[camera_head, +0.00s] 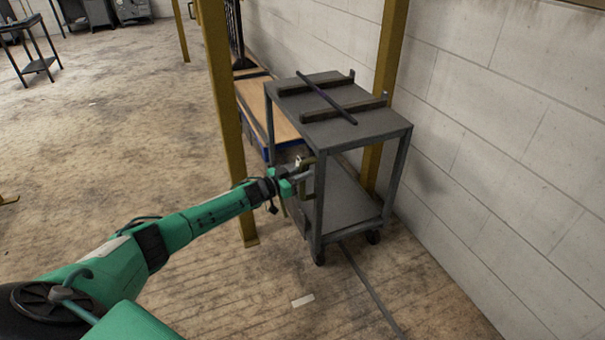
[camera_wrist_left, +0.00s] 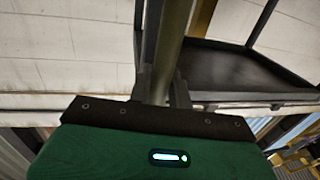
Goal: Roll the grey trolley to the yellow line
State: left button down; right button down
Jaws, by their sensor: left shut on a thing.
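The grey trolley (camera_head: 365,125) stands upright on its wheels beside the wall, right of centre in the head view. Two dark blocks and a thin dark rod (camera_head: 326,97) lie on its top shelf. My left gripper (camera_head: 303,177) is at its near left side, shut on an upright olive handle bar. In the left wrist view the handle bar (camera_wrist_left: 173,45) runs up from between the fingers (camera_wrist_left: 163,92), with the trolley's dark lower shelf (camera_wrist_left: 225,72) behind it. I see no yellow line on the floor. My right gripper is out of view.
Yellow posts stand left of the trolley (camera_head: 222,110) and behind it (camera_head: 390,50). A low wooden-topped platform (camera_head: 262,108) is behind it. A block wall (camera_head: 490,130) bounds the right. A dark strip (camera_head: 371,290) and a pale scrap (camera_head: 302,300) lie on the floor. The left floor is mostly open.

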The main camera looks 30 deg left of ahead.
pick_arm(q)
jog(key=c, duration=1.6)
grip_release()
jog(key=shift+w+a+r, duration=0.15)
jog(key=shift+a, duration=0.25)
jog(key=shift+o, duration=1.3)
jog(key=shift+d, duration=0.1)
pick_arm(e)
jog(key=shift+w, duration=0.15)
